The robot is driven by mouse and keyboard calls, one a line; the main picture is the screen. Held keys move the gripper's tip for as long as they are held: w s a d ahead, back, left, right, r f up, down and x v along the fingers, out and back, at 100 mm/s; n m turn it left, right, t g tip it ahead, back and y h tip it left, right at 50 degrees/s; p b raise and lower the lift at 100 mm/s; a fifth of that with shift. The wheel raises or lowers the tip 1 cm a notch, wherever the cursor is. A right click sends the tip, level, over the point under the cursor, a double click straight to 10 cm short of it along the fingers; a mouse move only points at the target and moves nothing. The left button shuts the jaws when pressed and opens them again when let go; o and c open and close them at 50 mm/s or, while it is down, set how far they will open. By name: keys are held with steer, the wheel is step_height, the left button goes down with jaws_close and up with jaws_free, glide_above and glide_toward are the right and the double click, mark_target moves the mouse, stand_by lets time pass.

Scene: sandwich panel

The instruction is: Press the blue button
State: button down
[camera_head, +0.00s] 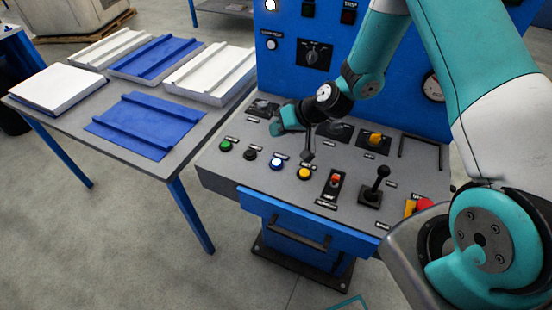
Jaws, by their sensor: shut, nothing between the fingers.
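The blue button (276,163) is a small round blue button with a pale ring on the sloped top of the control panel (230,181). It sits in a row between a black button (250,154) on its left and a yellow button (304,173) on its right. My gripper (307,157) is shut and empty, pointing down over the panel. Its tip appears just behind and above the yellow button, to the right of the blue button. I cannot tell from this view how high the tip is above the panel. The blue button is fully visible.
A green button (225,146) is at the row's left end. A red switch (335,181), a black joystick (373,186) and a red emergency button (424,205) lie to the right. Behind are dials and a blue upright panel (290,80). A table (185,154) with panels stands left.

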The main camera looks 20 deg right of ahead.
mark_target(278, 161)
steer(key=shift+f, duration=0.2)
step_height(278, 161, down, 9)
steer(key=b, duration=0.6)
steer(key=shift+r, duration=0.2)
stand_by(1.8)
steer(key=shift+f+b, duration=0.4)
steer(key=shift+b, duration=0.2)
steer(key=shift+f+b, duration=0.4)
stand_by(0.4)
stand_by(0.3)
steer(key=shift+r+p, duration=0.55)
steer(key=shift+r, duration=0.3)
steer(key=shift+r+p, duration=1.7)
steer(key=shift+r, duration=0.8)
